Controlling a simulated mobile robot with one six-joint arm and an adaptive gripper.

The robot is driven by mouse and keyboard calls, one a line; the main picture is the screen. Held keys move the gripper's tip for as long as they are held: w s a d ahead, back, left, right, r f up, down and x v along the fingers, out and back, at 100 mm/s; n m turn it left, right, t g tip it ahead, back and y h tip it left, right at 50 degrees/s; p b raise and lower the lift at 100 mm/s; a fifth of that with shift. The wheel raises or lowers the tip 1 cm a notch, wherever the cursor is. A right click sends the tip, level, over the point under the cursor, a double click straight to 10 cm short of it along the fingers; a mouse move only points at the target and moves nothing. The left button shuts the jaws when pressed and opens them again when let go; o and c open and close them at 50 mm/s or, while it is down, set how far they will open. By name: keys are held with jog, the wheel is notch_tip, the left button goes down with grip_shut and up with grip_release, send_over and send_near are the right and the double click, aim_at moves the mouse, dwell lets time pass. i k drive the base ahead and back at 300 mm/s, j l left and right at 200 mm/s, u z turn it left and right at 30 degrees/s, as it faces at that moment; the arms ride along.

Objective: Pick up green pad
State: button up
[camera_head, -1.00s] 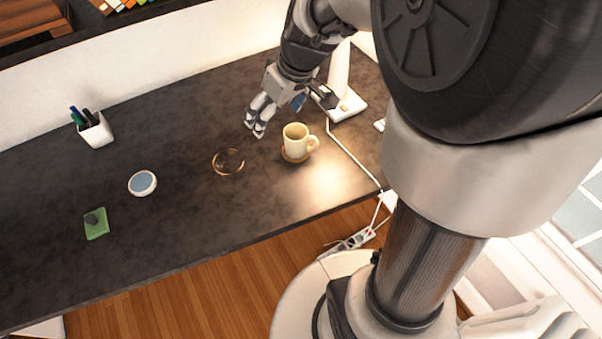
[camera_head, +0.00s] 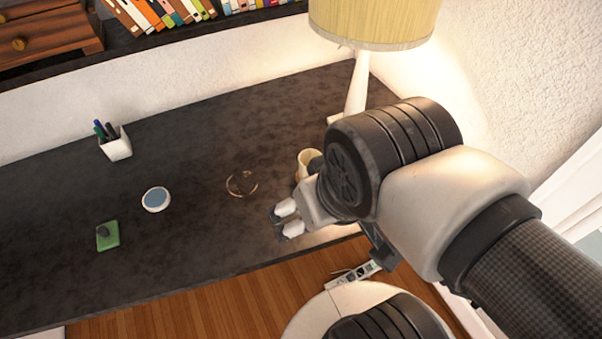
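The green pad (camera_head: 113,232) lies flat on the dark desk at the left, with a small dark object (camera_head: 102,231) on it. My gripper (camera_head: 279,224) is over the desk near its front edge, far to the right of the pad. Its two light fingertips are apart with a gap between them, and nothing shows in the gap. The pad is in full view apart from the part under the dark object.
A round white dish with a blue-grey top (camera_head: 156,199) and a thin ring (camera_head: 241,184) lie between pad and gripper. A mug (camera_head: 307,160) is partly hidden behind my arm. A pen cup (camera_head: 116,146) and lamp (camera_head: 374,24) stand farther back. The left desk is mostly clear.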

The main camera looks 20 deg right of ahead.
aim_at(108, 236)
jog(key=u, duration=1.3)
